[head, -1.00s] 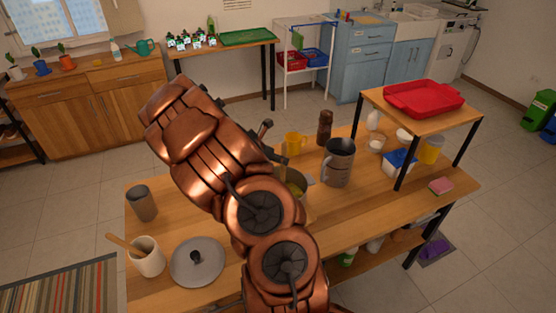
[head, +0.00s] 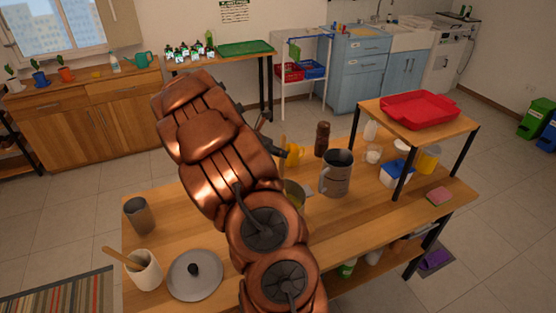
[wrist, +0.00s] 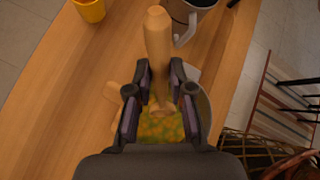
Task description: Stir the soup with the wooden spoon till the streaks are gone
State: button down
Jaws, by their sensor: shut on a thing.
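My gripper (wrist: 160,74) is shut on the wooden spoon (wrist: 157,38), whose thick pale handle points up between the fingers in the wrist view. The soup (wrist: 160,127) lies below the fingers, yellow-green with orange patches. The spoon's lower end is hidden, so I cannot tell how deep it sits. The grey pot (wrist: 205,104) shows only part of its rim there.
A grey pitcher (head: 336,176), yellow cup (head: 294,151) and brown mill (head: 322,138) stand close to the pot. A grey lid (head: 212,279), a white crock (head: 147,272) with a wooden handle and a dark cup (head: 139,216) are at left. A raised shelf holds a red tray (head: 420,108).

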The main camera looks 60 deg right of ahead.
notch_tip(320, 180, up, 6)
jog(key=w+d, duration=0.1)
jog(key=d, duration=0.1)
jog(key=shift+w+d+r, duration=0.15)
jog(key=shift+d+r, duration=0.05)
jog(key=shift+d, duration=0.1)
dwell(0.6)
jog(key=shift+r, duration=2.5)
